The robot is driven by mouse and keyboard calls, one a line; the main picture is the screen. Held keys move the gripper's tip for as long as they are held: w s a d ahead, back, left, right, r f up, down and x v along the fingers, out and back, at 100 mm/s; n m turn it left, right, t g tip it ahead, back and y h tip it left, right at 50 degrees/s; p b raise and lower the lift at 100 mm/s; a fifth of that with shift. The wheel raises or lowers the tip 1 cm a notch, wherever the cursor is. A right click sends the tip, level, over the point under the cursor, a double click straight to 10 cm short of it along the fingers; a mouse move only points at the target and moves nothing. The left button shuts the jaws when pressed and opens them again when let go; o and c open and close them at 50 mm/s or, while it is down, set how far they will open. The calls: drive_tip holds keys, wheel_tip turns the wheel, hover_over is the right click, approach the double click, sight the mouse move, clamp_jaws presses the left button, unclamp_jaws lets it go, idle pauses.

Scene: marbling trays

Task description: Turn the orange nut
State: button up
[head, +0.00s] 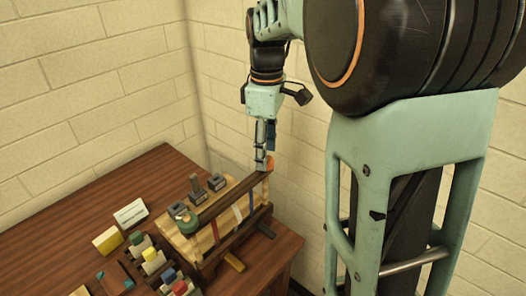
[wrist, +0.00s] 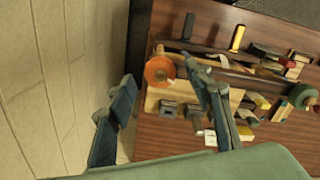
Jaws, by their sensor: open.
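The orange nut (wrist: 157,70) is a round disc at one end of a dark wooden bar (wrist: 232,76) on a wooden frame. In the head view the orange nut (head: 270,162) shows only as a small patch at the bar's far right end, mostly hidden by my gripper (head: 263,158). In the wrist view my gripper (wrist: 158,76) is open and empty, with one finger on each side of the nut in the picture. The right finger crosses close to the nut's edge. I cannot tell whether the fingers reach down around it.
A green nut (head: 187,222) sits at the bar's near end. Grey blocks (head: 196,187) stand behind the bar. A white card (head: 131,212), a yellow block (head: 107,240) and several small jars stand on the brown table (head: 60,230). Brick walls (head: 100,70) close off the back.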

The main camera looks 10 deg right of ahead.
drive_tip(key=shift+f, duration=0.9)
drive_tip(key=shift+c, duration=0.3)
drive_tip(key=c, duration=1.1)
drive_tip(key=shift+m, duration=0.3)
drive_tip(key=m, duration=0.2)
drive_tip(key=shift+m+p, duration=0.3)
drive_tip(key=shift+p, duration=0.1)
drive_tip(key=shift+m+p, duration=0.35)
drive_tip(key=shift+m, duration=1.45)
